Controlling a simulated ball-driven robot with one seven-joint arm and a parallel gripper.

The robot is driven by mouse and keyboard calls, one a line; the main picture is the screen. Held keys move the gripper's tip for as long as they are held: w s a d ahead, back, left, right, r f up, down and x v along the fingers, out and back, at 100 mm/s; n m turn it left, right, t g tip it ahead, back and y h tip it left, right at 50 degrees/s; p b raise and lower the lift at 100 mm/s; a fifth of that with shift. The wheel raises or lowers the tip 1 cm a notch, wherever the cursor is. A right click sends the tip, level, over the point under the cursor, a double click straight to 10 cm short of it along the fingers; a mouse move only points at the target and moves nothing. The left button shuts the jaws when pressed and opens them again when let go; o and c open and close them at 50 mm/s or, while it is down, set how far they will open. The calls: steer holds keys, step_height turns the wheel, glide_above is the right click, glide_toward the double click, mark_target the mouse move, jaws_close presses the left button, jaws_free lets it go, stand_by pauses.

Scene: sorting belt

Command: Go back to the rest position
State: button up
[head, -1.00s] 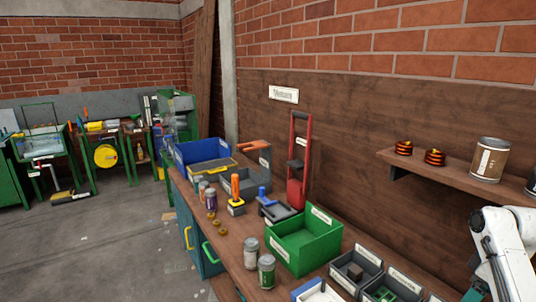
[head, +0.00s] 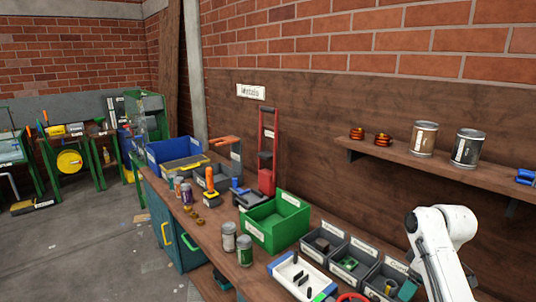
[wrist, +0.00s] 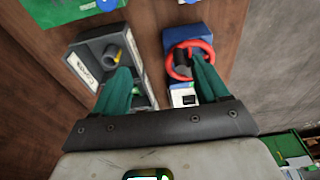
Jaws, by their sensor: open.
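My gripper (wrist: 160,92) shows in the wrist view with two green fingers spread apart and nothing between them. It is above the bench, over a grey bin (wrist: 88,50) on the left and a blue item with a red ring (wrist: 186,50) on the right.
The wooden bench (head: 205,232) holds a green bin (head: 277,225), cans (head: 229,237), a white tray (head: 300,272), small grey bins (head: 352,262) and a blue crate (head: 176,152). A wall shelf (head: 430,162) with cans and coils is above. Open floor (head: 90,250) lies left.

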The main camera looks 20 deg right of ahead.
steer(key=s+a+f+m+t, duration=0.1)
steer(key=a+f, duration=0.3)
steer(key=a, duration=0.6)
steer(key=s+a+f+m+t, duration=0.15)
steer(key=a+f, duration=0.25)
steer(key=a, duration=0.6)
steer(key=s+a+m, duration=0.1)
steer(key=s+a, duration=0.7)
steer(key=s, duration=0.6)
steer(key=s+f+g+b, duration=0.1)
steer(key=s+f+b, duration=0.3)
steer(key=f, duration=0.3)
steer(key=s+d+f+g+b, duration=0.1)
steer(key=s+f+g+b, duration=0.1)
steer(key=s+f+b, duration=0.3)
step_height(320, 180, down, 3)
steer(key=shift+s+d+f+m+h+b, duration=0.15)
steer(key=shift+s+d+m+h+b, duration=0.15)
steer(key=shift+m+h+b, duration=0.15)
